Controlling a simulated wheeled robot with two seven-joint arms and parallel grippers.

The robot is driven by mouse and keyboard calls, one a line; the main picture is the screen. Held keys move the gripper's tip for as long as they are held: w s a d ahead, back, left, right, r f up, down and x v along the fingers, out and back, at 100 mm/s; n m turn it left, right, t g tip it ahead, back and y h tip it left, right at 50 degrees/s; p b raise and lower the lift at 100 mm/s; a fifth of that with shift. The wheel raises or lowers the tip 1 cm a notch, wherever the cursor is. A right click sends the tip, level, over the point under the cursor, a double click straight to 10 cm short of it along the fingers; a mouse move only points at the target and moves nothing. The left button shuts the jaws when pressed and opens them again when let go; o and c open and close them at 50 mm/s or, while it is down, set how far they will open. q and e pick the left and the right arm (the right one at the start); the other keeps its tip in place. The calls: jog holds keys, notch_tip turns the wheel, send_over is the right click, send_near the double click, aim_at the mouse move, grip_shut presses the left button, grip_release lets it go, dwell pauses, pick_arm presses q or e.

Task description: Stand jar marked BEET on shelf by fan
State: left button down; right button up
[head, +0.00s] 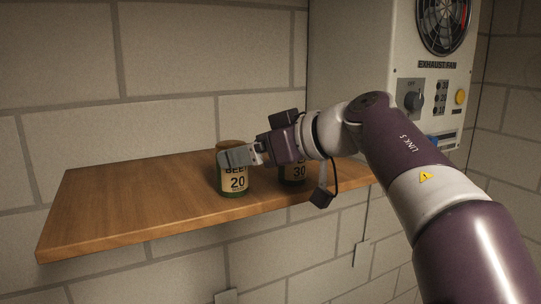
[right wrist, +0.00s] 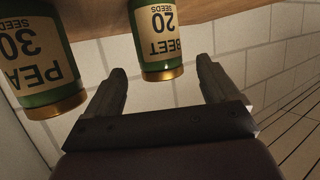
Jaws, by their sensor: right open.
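The green jar marked BEET 20 (head: 233,184) stands upright on the wooden shelf (head: 110,205). My right gripper (head: 228,157) reaches in from the right at the jar's upper part and hides some of its label. In the right wrist view, which is upside down, the BEET jar (right wrist: 159,40) shows with its gold lid between the two spread fingertips. The jaws are open, with a gap visible on each side of the jar. The exhaust fan (head: 443,22) is on the pale cabinet at upper right. My left gripper is out of view.
A second green jar marked 30 (head: 292,178) stands just right of the BEET jar, partly behind my wrist; the right wrist view reads PEA on it (right wrist: 40,50). The shelf's left half is clear. A block wall (head: 60,60) runs behind it.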

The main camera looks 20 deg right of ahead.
jog(key=v, duration=0.5)
jog(key=shift+s+d+r+b, duration=0.15)
jog(key=shift+s+d+b, duration=0.05)
jog(key=shift+s+b, duration=0.2)
jog(key=shift+w+a, duration=0.1)
jog(key=shift+w, duration=0.05)
